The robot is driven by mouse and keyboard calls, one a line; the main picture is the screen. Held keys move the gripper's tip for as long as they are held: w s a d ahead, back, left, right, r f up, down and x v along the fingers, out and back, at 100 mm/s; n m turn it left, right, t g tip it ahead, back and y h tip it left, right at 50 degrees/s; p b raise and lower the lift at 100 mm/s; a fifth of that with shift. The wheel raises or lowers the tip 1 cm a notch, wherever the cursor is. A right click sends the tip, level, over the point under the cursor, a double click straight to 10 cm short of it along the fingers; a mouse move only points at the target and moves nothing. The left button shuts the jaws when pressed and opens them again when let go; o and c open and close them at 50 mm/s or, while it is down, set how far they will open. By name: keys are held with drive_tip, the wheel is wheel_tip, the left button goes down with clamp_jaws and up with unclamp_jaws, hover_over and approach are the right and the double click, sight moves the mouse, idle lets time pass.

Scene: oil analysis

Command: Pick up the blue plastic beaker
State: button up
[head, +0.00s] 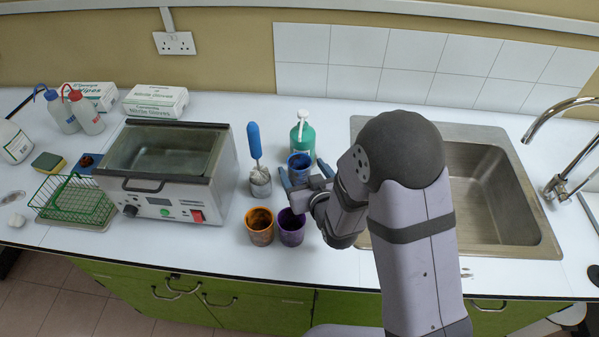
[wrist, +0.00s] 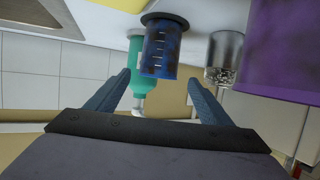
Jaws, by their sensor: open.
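The blue plastic beaker (head: 300,162) stands upright on the white worktop, in front of a green pump bottle (head: 303,131). My gripper (head: 304,174) is open and empty, close to the near side of the beaker. In the wrist view, which is upside down, the beaker (wrist: 162,50) with white measuring marks lies ahead, in line with the gap between the fingertips of my gripper (wrist: 160,78). I see no contact. Part of the beaker's lower body is hidden by my gripper in the head view.
A purple beaker (head: 291,230) and an orange beaker (head: 260,228) stand nearer the front. A metal pot (head: 260,184) holding a blue-handled tool is left of the blue beaker. A water bath (head: 165,185) stands further left, and a sink (head: 490,190) lies right.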

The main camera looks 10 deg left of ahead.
sight(296, 158)
drive_tip(key=shift+d+f+p+x, duration=0.15)
drive_tip(key=shift+p+x, duration=0.25)
drive_tip(key=shift+x, duration=0.35)
drive_tip(key=shift+d+f+p+x, duration=0.1)
drive_tip(key=shift+p+x, duration=0.3)
drive_tip(key=shift+x, duration=1.35)
drive_tip(key=shift+s+a, duration=0.1)
drive_tip(key=c, duration=1.2)
drive_tip(key=shift+r+p, duration=0.15)
drive_tip(key=shift+p, duration=0.2)
